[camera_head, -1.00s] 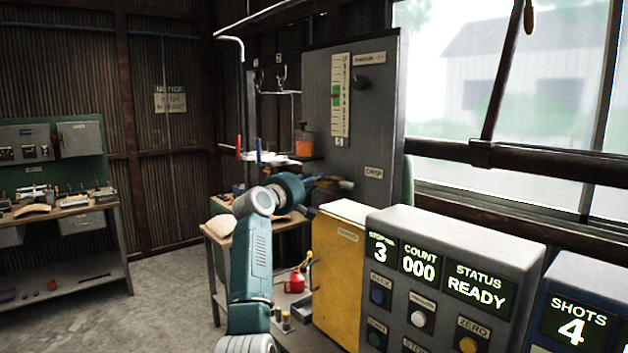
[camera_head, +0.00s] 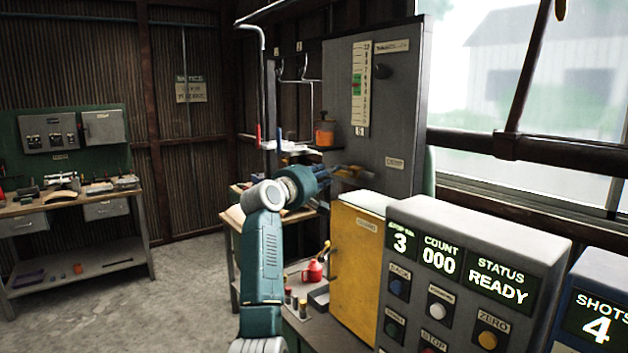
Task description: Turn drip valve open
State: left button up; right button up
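A tall grey panel (camera_head: 400,120) stands at the centre, with a small label (camera_head: 394,163) low on its face that seems to read DRIP. I cannot make out the drip valve clearly; it may be hidden behind the gripper. My teal arm rises from the bottom centre, and its gripper (camera_head: 352,173) is in front of the panel's lower part, just left of the label. The gripper is small, dark and side-on, so its fingers and any contact are unclear. My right gripper is out of view.
A yellow box (camera_head: 357,250) and a grey control console (camera_head: 470,270) reading READY stand close, right of my arm. A blue box (camera_head: 595,305) shows SHOTS 4. A red oil can (camera_head: 313,270) sits low behind the arm. A workbench (camera_head: 70,205) is at far left.

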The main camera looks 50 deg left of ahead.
pick_arm(q)
jog(key=v, duration=0.8)
jog(key=shift+d, duration=0.15)
